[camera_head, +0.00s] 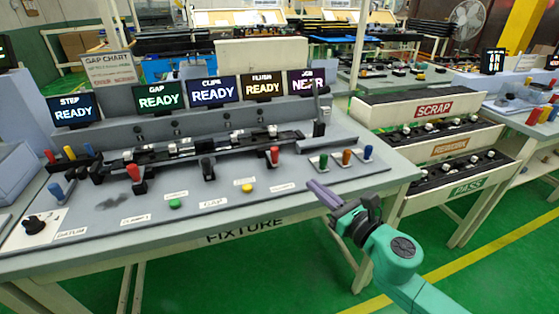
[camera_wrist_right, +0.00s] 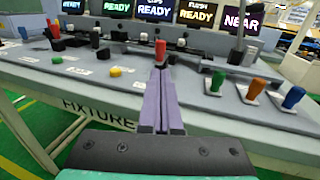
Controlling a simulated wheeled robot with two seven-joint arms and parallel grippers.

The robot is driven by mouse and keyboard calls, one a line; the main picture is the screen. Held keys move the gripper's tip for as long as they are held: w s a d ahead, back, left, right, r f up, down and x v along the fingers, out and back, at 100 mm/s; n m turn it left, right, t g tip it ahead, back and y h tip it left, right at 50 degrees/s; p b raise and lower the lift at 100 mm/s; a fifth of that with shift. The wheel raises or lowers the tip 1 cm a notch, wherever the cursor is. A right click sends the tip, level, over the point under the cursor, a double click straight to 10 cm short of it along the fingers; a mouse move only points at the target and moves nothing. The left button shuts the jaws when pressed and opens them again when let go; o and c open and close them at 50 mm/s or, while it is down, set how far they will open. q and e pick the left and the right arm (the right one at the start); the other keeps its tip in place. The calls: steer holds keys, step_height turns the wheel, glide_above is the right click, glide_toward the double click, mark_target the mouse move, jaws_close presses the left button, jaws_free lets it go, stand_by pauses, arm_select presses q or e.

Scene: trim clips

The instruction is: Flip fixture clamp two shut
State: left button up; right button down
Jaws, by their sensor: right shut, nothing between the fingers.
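The fixture bench (camera_head: 330,205) carries a grey panel with a long black clamp rail (camera_head: 215,150). Two red-handled clamps stand along its front: the left one (camera_head: 134,173) and the right one (camera_head: 275,156), which I take as clamp two. Both red handles look upright. The right clamp's handle also shows in the right wrist view (camera_wrist_right: 160,50), straight beyond my fingertips. My right gripper (camera_head: 313,187) has purple fingers, shut and empty, at the bench's front right, apart from the handle. It also shows in the wrist view (camera_wrist_right: 160,75). My left gripper is out of view.
Green, orange and blue levers (camera_head: 346,158) stand right of the clamp. A black lever (camera_head: 208,168), a green button (camera_head: 175,204) and a yellow button (camera_head: 247,188) lie left. Display screens (camera_head: 213,91) line the back. Scrap, rework and pass racks (camera_head: 433,109) stand right.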

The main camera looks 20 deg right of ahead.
steer(key=shift+w, duration=0.1)
steer(key=p, duration=0.4)
glide_toward(277, 154)
steer(key=x, duration=0.6)
steer(key=shift+w+a, duration=0.2)
steer(key=shift+w, duration=0.25)
